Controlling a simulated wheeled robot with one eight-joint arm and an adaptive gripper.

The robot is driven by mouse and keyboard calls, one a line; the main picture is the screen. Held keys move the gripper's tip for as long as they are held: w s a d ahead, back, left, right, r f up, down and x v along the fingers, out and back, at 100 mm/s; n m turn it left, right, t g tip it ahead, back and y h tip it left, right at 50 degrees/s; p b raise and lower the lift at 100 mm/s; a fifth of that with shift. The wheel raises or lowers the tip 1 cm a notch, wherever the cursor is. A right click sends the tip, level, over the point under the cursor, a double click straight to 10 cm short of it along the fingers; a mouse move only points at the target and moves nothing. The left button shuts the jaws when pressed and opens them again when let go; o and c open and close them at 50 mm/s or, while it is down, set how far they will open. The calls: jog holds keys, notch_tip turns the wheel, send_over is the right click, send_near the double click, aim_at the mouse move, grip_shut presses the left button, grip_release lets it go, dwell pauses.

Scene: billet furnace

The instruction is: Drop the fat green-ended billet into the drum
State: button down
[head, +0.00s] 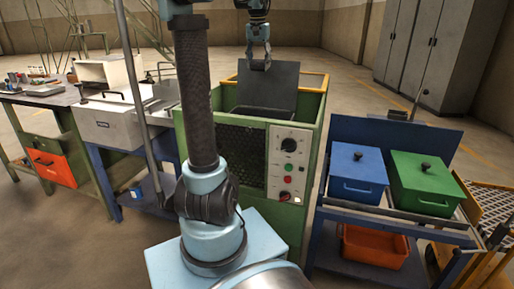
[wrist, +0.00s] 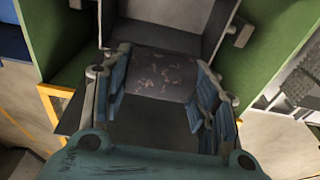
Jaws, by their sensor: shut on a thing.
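My gripper (head: 259,62) is up high at the top middle of the head view, above the open-topped green furnace cabinet. In the wrist view my gripper (wrist: 163,85) has its blue-grey pads on both sides of a thick, dark, speckled billet (wrist: 162,74) and is shut on it. No green end shows on the billet from this angle. The billet is too small to make out clearly in the head view. I cannot make out a drum in either view.
The green furnace cabinet (head: 232,155) has a dark raised plate (head: 268,85) and a control panel (head: 289,160). To its right, a blue stand holds a blue lidded box (head: 357,172) and a green lidded box (head: 424,182), with an orange bin (head: 375,246) below. A workbench (head: 40,98) stands left.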

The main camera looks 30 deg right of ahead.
jog(key=shift+w+a+f, duration=0.15)
jog(key=shift+w+f, duration=0.05)
jog(key=shift+f, duration=16.95)
jog(key=shift+f, duration=0.6)
jog(key=c, duration=0.6)
grip_release()
jog(key=r, duration=0.8)
jog(key=s+a+r, duration=0.1)
jog(key=r, duration=0.4)
jog(key=shift+r, duration=0.1)
